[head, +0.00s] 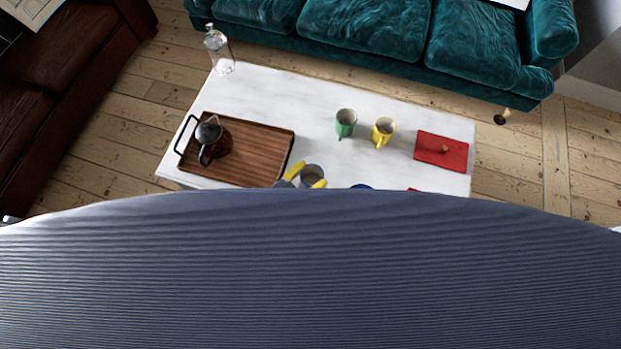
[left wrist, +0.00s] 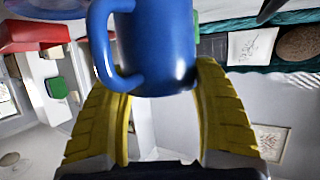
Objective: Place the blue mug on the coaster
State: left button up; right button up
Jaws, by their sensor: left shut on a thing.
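My left gripper (head: 305,175) has yellow fingers and is shut on the blue mug (head: 314,170), at the near side of the white table, just right of the wooden tray. In the left wrist view the blue mug (left wrist: 160,50) sits between the two yellow fingers (left wrist: 165,110), its handle to the left. I cannot tell whether the mug touches the table. A blue edge (head: 362,187) shows to the right of the mug, mostly hidden; I cannot tell whether it is the coaster. My right gripper is not in view.
A green mug (head: 346,122) and a yellow mug (head: 383,132) stand behind, right of the blue mug. A red book (head: 441,151) with a small brown object lies farther right. The wooden tray (head: 265,147) holds a dark pot (head: 213,142). A glass bottle (head: 219,50) stands back left.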

aim_at(318, 175)
pick_arm(q)
jog(key=shift+f, duration=2.05)
jog(key=shift+f, duration=0.1)
jog(key=o, duration=1.6)
jog(key=v, duration=1.2)
